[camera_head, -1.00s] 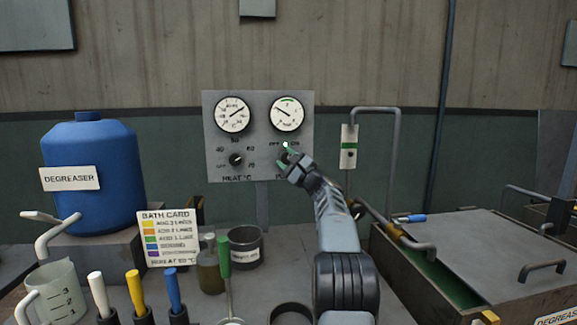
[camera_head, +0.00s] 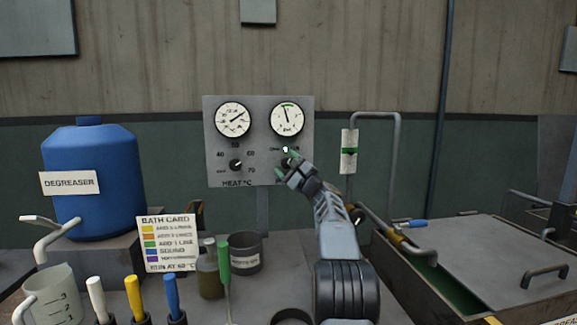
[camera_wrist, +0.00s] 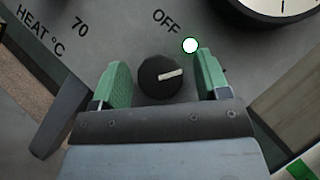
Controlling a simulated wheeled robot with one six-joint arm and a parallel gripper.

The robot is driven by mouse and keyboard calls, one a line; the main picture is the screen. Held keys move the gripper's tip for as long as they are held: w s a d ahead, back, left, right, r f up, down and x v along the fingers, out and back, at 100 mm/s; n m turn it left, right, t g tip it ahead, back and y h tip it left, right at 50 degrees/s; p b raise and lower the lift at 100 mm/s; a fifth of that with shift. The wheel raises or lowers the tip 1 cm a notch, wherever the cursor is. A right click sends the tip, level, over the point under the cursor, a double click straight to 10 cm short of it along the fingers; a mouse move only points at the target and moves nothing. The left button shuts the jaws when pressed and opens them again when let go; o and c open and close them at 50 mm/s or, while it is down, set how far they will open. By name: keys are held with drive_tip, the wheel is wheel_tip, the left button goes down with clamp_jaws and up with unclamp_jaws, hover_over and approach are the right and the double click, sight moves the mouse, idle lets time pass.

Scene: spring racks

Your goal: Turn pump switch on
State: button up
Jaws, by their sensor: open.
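The grey control panel (camera_head: 215,132) on the wall carries the dark pump knob (camera_wrist: 150,85), whose white pointer is turned away from the OFF mark (camera_wrist: 166,21) toward the right finger. A lamp (camera_head: 285,149) above the knob is lit green; it also shows bright in the wrist view (camera_wrist: 190,45). My gripper (camera_head: 287,164) is at the panel, open, with one green finger on each side of the knob. In the wrist view my gripper (camera_wrist: 162,68) shows a gap at both sides of it. The ON mark is hidden there. The right gauge (camera_head: 287,118) has its needle near upright.
The heat knob (camera_head: 236,165) and left gauge (camera_head: 233,119) are to the left. A blue degreaser drum (camera_head: 95,190), bath card (camera_head: 168,243) and coloured-handled tools stand on the bench. A lidded tank (camera_head: 480,255) and pipe (camera_head: 396,160) are at the right.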

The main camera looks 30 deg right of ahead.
drive_tip(key=shift+s, duration=0.1)
drive_tip(key=b+v, duration=0.2)
drive_tip(key=v, duration=1.1)
drive_tip(key=shift+s+f+b, duration=0.15)
drive_tip(key=shift+s+b, duration=0.15)
drive_tip(key=shift+b, duration=0.1)
